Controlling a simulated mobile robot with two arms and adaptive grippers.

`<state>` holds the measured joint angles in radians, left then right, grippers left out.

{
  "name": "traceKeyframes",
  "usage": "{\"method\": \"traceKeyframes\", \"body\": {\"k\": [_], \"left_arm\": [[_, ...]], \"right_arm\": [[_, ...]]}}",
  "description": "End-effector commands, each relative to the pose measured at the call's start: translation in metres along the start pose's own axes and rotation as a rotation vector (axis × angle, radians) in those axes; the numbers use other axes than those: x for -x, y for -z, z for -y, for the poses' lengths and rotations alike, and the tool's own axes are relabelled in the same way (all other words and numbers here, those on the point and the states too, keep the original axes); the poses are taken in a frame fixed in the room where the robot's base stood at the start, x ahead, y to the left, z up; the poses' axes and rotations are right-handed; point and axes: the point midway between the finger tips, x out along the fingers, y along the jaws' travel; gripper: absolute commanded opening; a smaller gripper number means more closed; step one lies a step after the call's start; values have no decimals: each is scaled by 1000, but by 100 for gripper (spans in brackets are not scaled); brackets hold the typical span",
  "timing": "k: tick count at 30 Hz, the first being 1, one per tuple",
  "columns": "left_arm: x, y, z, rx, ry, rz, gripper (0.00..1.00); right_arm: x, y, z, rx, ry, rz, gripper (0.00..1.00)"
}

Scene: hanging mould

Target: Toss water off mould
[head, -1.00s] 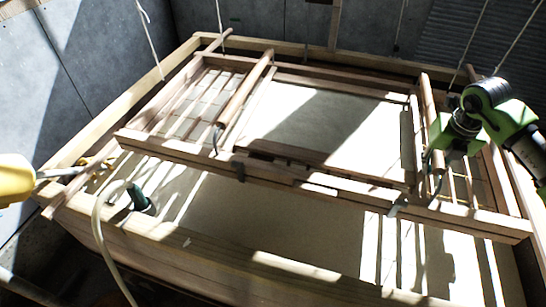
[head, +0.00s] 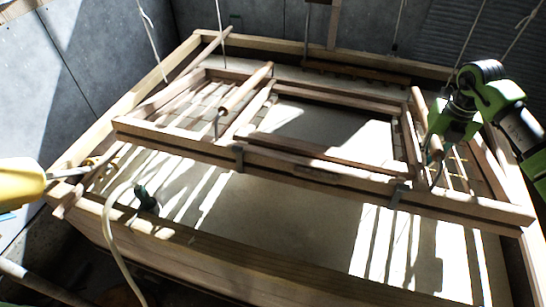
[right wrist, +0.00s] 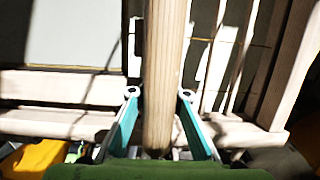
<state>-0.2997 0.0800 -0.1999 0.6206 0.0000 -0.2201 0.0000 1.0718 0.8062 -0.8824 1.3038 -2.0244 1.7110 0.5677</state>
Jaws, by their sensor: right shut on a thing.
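The mould (head: 300,165) is a wooden frame hanging over the wooden vat (head: 240,265) in the head view. Round wooden handle rods run across its left (head: 245,88) and right sides. My right gripper (head: 437,140) is at the right rod (head: 421,104), its arm coming in from the right. In the right wrist view the rod (right wrist: 165,50) passes between the two teal fingers, and the gripper is shut on it. The mould's inner area looks pale and flat, partly in shadow; I cannot tell whether water lies on it.
Strings (head: 218,30) hang from above around the mould. A pale hose (head: 108,225) and a dark green piece (head: 146,198) are at the front left. Grey walls (head: 100,60) stand behind.

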Motion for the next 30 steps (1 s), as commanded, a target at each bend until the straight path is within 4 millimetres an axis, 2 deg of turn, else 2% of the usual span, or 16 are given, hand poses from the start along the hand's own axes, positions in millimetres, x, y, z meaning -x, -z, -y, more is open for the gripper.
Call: {"method": "traceKeyframes", "body": {"k": [1, 8, 13, 18, 28, 29, 30], "left_arm": [[1, 0, 0, 0, 0, 0, 40], [-4, 0, 0, 0, 0, 0, 40], [-26, -3, -1, 0, 0, 0, 40], [-42, -4, -1, 0, 0, 1, 40], [-43, -4, -1, 0, 0, 1, 40], [-43, -4, -1, 0, 0, 1, 40], [-43, -4, -1, 0, 0, 1, 40]], "right_arm": [[6, -4, -1, -1, -6, 14, 0], [2, -3, 0, -1, -5, 23, 0], [-17, 4, 0, 3, -3, 96, 0], [-26, 8, 0, 1, -3, 153, 0], [-27, 11, 0, -1, -2, 165, 0], [-28, 11, 0, -1, -2, 165, 19], [-28, 11, 0, -1, -2, 164, 30]]}}
